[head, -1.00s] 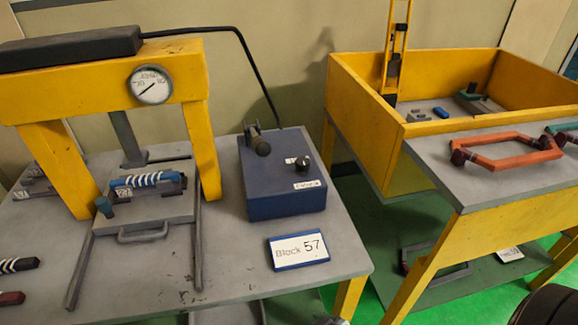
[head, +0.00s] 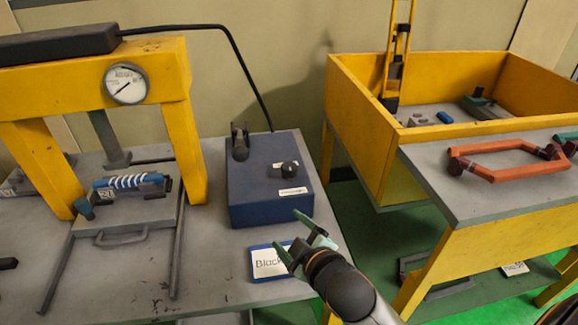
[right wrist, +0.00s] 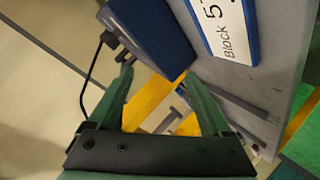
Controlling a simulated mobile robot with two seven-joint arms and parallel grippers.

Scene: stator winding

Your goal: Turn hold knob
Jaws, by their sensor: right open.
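A dark blue control box (head: 266,205) stands on the grey workbench in the head view. A black lever handle (head: 240,142) stands at the box's back left. My right gripper (head: 286,229) is open and empty, in front of the box's front right corner and apart from the knob. In the right wrist view its two green fingers (right wrist: 158,74) are spread, with the box (right wrist: 155,35) beyond them. My left gripper is out of view.
A yellow press with a gauge (head: 126,83) stands left of the box; a coil (head: 134,182) lies under it. A "Block 57" plate (head: 265,263) lies before the box, partly covered by my gripper. A yellow-walled table (head: 370,130) with a red frame (head: 500,160) is at right.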

